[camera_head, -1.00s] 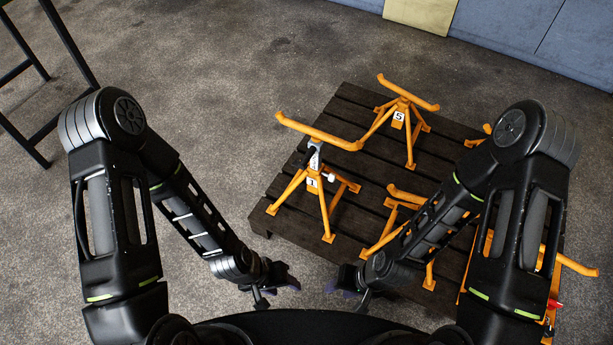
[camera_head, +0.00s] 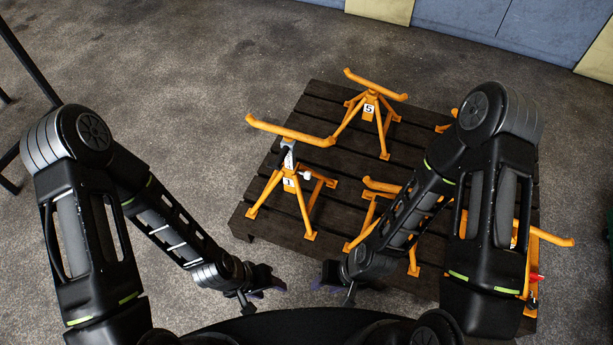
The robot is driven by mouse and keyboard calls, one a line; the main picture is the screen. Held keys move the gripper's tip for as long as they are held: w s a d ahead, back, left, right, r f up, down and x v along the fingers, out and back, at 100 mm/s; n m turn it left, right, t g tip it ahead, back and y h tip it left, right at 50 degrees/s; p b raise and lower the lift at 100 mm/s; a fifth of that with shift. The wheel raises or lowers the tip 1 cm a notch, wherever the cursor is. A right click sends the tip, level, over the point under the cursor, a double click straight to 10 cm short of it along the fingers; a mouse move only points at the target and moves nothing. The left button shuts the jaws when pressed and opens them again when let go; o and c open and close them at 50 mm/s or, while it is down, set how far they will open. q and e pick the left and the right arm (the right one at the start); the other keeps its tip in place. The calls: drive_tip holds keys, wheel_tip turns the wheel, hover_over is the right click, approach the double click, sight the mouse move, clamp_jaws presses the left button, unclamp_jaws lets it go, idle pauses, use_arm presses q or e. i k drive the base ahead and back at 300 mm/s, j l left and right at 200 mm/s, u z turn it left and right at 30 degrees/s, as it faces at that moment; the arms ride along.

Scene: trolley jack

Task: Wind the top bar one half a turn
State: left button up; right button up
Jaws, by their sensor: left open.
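An orange jack stand (camera_head: 300,205) labelled 1 stands on a dark slatted pallet (camera_head: 262,205). Its orange top bar (camera_head: 290,132) has upturned ends and sits on a grey and black post, with a small white knob at the side. My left gripper (camera_head: 276,285) is open and empty, in front of the pallet and well short of the stand. My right gripper (camera_head: 322,276) is near the pallet's front edge, to the right of the left one; its jaws are too dark and small to read.
A stand labelled 5 (camera_head: 370,108) is behind, with a similar bar (camera_head: 375,86). More orange stands (camera_head: 370,215) are at the right, partly hidden by my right arm. A black frame (camera_head: 28,60) stands at the far left. The floor left of the pallet is clear.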

sight(289, 135)
drive_tip(key=i+j+z, duration=0.3)
drive_tip(key=z, duration=0.2)
drive_tip(key=i+j+z, duration=0.45)
